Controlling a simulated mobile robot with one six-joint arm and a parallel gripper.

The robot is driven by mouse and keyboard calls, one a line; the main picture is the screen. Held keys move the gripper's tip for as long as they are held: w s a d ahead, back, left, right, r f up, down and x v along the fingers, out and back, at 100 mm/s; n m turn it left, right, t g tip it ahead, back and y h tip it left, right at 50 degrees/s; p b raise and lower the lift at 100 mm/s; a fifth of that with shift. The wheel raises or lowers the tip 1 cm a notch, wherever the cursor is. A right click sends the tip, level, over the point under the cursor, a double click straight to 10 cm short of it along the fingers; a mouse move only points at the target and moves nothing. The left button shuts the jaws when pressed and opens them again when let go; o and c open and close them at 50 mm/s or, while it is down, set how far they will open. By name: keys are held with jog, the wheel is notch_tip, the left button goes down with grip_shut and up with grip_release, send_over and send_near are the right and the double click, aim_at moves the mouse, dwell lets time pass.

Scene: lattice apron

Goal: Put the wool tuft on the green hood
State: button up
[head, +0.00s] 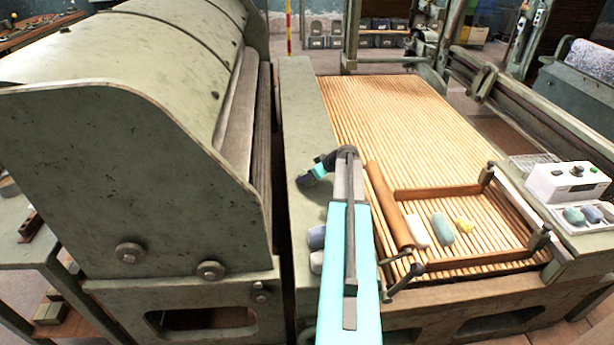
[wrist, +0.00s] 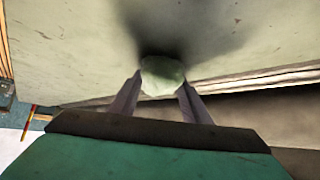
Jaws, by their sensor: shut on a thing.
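My gripper (wrist: 158,88) is shut on a pale green wool tuft (wrist: 162,75) in the wrist view. The tuft is between the fingertips, close to a pale green metal surface with a dark shadow on it. I cannot tell whether they touch, or whether that surface is the hood or the ledge. In the head view the green hood (head: 110,70) is the big curved cover at left. My gripper (head: 307,179) is over the ledge right of the hood, and the held tuft cannot be made out there.
A green ledge (head: 302,110) runs between hood and slatted lattice (head: 400,110). White, green and yellow tufts (head: 464,225) lie inside a wooden frame (head: 440,191).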

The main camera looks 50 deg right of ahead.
jog(key=shift+f, duration=0.15)
jog(key=o, duration=1)
jog(key=shift+r, duration=0.2)
jog(key=b+v, duration=0.1)
jog(key=v, duration=1.1)
